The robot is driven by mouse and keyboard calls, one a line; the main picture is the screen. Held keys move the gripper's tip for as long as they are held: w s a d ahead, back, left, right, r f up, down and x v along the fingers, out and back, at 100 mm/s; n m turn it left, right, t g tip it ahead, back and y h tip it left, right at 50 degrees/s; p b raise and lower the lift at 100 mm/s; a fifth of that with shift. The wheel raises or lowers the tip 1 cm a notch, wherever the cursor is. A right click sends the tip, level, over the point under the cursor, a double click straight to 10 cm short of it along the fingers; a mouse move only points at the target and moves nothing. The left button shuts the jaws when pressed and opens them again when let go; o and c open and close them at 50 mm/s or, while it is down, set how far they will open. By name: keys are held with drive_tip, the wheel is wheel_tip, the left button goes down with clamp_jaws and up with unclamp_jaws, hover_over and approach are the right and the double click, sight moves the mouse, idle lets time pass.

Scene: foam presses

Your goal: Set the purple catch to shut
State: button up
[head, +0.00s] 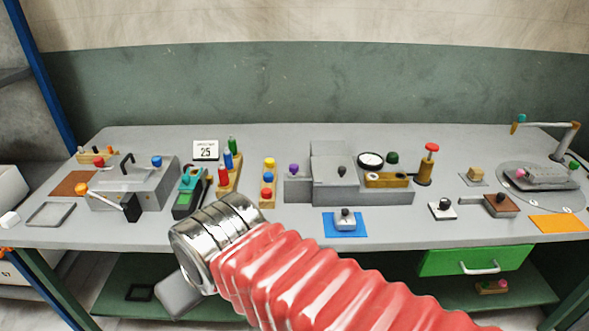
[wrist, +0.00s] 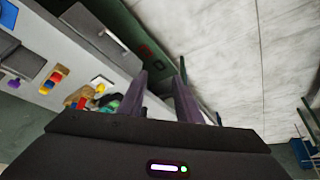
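The purple catch (head: 294,168) shows as a purple knob on a grey block (head: 298,188), left of centre on the bench in the head view. A purple knob (wrist: 14,83), apparently the same one, shows at the left edge of the wrist view. Which way the catch is set is too small to tell. My gripper (wrist: 162,80) has its two fingers apart with nothing between them. It is well away from the catch. In the head view my arm covers the front middle of the bench, and the fingers are not clearly seen.
Blocks with coloured knobs (head: 268,177) stand left of the catch. A stepped grey block (head: 335,190) with a dial (head: 370,160) stands to its right. A blue mat (head: 345,231) with a knob lies in front. A green drawer (head: 470,262) is below right.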

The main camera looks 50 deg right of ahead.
drive_tip(key=shift+o, duration=0.5)
drive_tip(key=shift+o, duration=0.9)
drive_tip(key=shift+w+d, duration=0.1)
drive_tip(key=shift+w, duration=0.05)
drive_tip(key=w+d, duration=0.3)
drive_tip(key=w+d+f+m+t+h, duration=0.1)
drive_tip(key=w+d, duration=0.2)
drive_tip(key=d, duration=0.1)
drive_tip(key=w+d+f+m+t+h, duration=0.1)
drive_tip(key=w+d, duration=0.2)
drive_tip(key=w, duration=0.1)
drive_tip(key=shift+w+d, duration=0.1)
drive_tip(key=shift+d, duration=0.15)
drive_tip(key=w+d+f+m+t+h, duration=0.1)
drive_tip(key=w+d+f+t+h, duration=0.15)
drive_tip(key=d, duration=0.85)
drive_tip(key=w+d+f+m+t+h, duration=0.1)
drive_tip(key=w+d+f+t+h, duration=0.15)
drive_tip(key=d, duration=0.85)
drive_tip(key=s+d+f+t+h, duration=0.1)
drive_tip(key=d, duration=0.1)
drive_tip(key=s+d+m, duration=0.1)
drive_tip(key=s+d, duration=0.1)
drive_tip(key=d, duration=0.1)
drive_tip(key=s+d+f+m+t+h, duration=0.1)
drive_tip(key=s+d, duration=0.1)
drive_tip(key=shift+s+d+f+t+h, duration=0.25)
drive_tip(key=shift+f+t+h, duration=0.05)
drive_tip(key=shift+f, duration=0.05)
drive_tip(key=shift+w, duration=0.1)
